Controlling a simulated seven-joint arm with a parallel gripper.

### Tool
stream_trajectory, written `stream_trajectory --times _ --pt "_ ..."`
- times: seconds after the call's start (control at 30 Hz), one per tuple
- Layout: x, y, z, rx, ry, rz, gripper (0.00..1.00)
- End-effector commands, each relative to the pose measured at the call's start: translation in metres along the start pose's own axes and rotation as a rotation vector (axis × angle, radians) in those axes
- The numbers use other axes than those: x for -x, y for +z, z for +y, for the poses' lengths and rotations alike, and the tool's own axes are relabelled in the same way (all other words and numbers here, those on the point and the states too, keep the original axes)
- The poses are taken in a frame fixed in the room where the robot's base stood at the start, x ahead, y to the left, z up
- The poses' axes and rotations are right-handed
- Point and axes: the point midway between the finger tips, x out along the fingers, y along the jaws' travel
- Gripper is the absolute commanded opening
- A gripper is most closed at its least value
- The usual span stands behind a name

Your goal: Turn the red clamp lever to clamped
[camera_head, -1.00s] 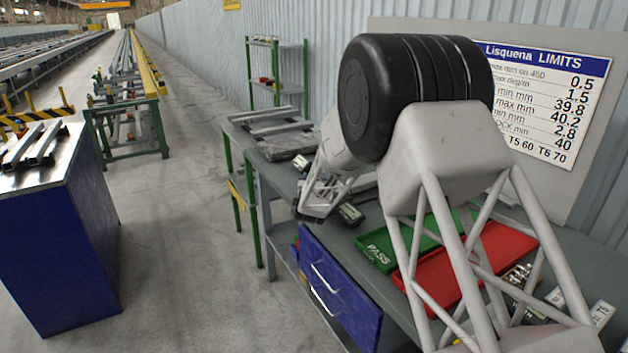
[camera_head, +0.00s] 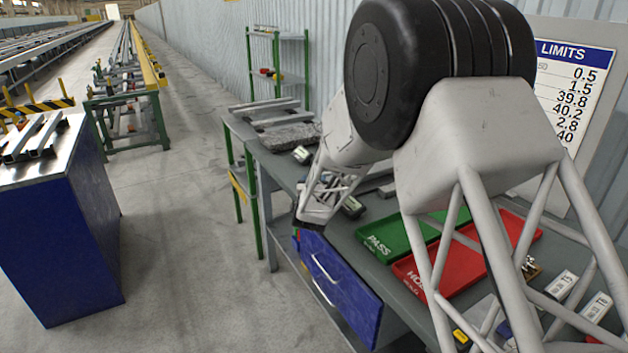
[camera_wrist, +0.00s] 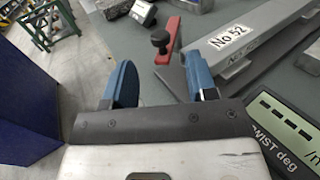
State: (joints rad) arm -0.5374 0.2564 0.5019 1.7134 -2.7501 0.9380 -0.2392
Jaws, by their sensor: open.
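The red clamp lever (camera_wrist: 173,36) shows in the wrist view, top centre, a short red bar with a black knob (camera_wrist: 160,38). It stands beside a grey metal section with a "No 52" label (camera_wrist: 231,39). My gripper (camera_wrist: 163,70) is open, its two blue fingers apart with nothing between them. The lever lies just beyond the gap between the fingertips in the picture; I see no contact. In the head view my arm hides most of the gripper's surroundings, and I cannot make out the lever there.
A digital twist display (camera_wrist: 287,135) is right of my gripper. On the bench are a green PASS tray (camera_head: 382,238) and a red tray (camera_head: 462,268). A blue drawer (camera_head: 338,288) sticks out at the bench front. A blue cabinet (camera_head: 62,225) stands left across open floor.

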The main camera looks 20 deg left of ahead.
Motion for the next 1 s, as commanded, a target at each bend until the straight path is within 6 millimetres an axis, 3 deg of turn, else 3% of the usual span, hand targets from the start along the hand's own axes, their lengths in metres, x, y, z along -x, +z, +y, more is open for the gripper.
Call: stream_trajectory --times 0.27,0.6,1.0 --pt "0.000 0.000 0.000 0.000 0.000 -0.001 0.52" --pt "-0.009 0.011 -0.002 -0.101 -0.058 -0.012 0.00" --pt "-0.039 0.048 -0.009 -0.641 -0.355 -0.088 0.00"
